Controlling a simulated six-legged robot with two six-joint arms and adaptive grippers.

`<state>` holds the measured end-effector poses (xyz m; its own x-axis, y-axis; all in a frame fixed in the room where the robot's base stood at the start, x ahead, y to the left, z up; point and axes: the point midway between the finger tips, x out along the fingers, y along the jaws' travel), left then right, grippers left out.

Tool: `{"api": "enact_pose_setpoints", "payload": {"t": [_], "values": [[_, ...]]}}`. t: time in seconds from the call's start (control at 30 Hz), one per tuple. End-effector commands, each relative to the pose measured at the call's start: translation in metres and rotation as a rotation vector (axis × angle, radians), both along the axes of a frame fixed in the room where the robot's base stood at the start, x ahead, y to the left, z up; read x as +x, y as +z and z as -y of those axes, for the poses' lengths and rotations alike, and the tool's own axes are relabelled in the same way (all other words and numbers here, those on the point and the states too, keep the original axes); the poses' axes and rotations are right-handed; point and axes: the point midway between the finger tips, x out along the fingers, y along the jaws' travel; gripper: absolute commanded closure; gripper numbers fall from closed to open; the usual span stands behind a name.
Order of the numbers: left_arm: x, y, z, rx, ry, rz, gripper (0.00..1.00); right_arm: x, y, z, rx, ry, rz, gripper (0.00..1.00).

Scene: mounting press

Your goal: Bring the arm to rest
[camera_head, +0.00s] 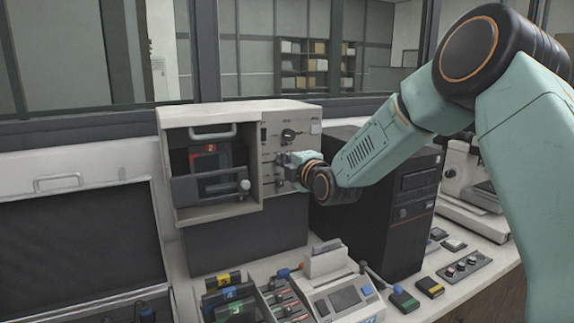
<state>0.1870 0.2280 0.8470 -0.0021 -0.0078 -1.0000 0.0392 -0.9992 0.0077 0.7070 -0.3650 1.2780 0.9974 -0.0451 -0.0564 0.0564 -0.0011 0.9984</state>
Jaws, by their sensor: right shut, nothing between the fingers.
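My right arm (375,145) comes in from the right, bends at a large dark joint with an orange ring, and reaches down to the left. My right gripper (284,163) is shut and empty at the front control panel (269,160) of the beige mounting press (238,110). The gripper is small in the view, and I cannot tell whether it touches the panel's knobs. The press has an open bay with a red-marked part (208,150) and a grey handle bar (210,185). My left gripper is not in view.
A black computer tower (405,200) stands right of the press, below my forearm. A microscope-like device (470,185) is behind my arm. A printer-like device (340,290), coloured blocks (228,293) and small boxes crowd the bench front. A dark-fronted case (80,240) is at left.

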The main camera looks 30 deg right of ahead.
Motion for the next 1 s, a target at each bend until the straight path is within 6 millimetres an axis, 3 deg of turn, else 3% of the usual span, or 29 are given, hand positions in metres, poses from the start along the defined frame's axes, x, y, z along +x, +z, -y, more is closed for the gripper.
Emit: {"api": "enact_pose_setpoints", "payload": {"t": [0.2,1.0], "values": [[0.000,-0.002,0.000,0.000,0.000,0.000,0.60,-0.012,-0.001,-0.001,0.001,0.000,0.000,1.00],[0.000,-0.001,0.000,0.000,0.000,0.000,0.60,-0.015,-0.001,-0.001,0.000,0.000,0.001,1.00]]}}
